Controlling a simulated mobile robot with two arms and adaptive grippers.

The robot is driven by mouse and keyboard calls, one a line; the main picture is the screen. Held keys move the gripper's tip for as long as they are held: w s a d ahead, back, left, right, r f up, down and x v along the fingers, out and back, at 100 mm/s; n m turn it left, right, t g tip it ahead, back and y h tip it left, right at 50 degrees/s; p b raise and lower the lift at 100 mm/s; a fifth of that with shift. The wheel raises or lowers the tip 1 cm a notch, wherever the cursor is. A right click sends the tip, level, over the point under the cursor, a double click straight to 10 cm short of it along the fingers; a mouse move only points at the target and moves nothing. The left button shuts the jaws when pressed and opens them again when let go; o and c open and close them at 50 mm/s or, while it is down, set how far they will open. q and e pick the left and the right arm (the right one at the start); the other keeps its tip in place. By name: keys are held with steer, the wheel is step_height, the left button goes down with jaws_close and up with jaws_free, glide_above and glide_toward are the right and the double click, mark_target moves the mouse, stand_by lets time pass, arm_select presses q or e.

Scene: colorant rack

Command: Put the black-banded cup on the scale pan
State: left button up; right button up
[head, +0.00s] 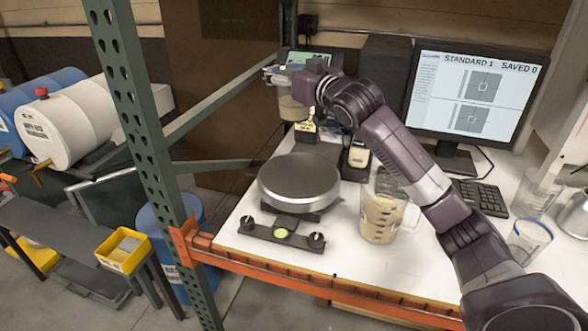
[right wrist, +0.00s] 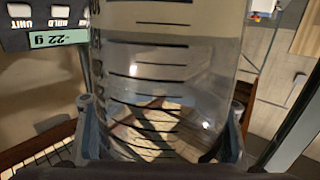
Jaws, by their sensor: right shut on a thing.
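My right gripper (head: 290,76) is raised above the back of the bench and is shut on a clear graduated cup (head: 292,106). In the right wrist view the fingers (right wrist: 160,135) grip this cup (right wrist: 145,70), which has black measuring marks; I cannot clearly make out a band. The round grey scale pan (head: 298,177) is empty, in front of and below the held cup. A second clear cup (head: 380,218) with beige contents stands right of the pan. Another with a blue band (head: 529,238) is at the right. My left gripper is not in view.
A scale display (right wrist: 58,37) reads about -22 g. A monitor (head: 472,98) and keyboard (head: 481,197) occupy the back right. A green perforated post (head: 140,125) and brace border the bench's left.

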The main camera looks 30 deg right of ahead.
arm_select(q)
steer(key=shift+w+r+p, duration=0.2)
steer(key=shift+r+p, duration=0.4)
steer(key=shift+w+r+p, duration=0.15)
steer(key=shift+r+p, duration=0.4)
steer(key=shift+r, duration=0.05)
arm_select(e)
step_height(320, 180, down, 18)
steer(key=d, duration=0.1)
steer(key=shift+d+r, duration=0.25)
steer(key=shift+d, duration=0.1)
steer(key=shift+w+f, duration=0.1)
steer(key=o, duration=2.1)
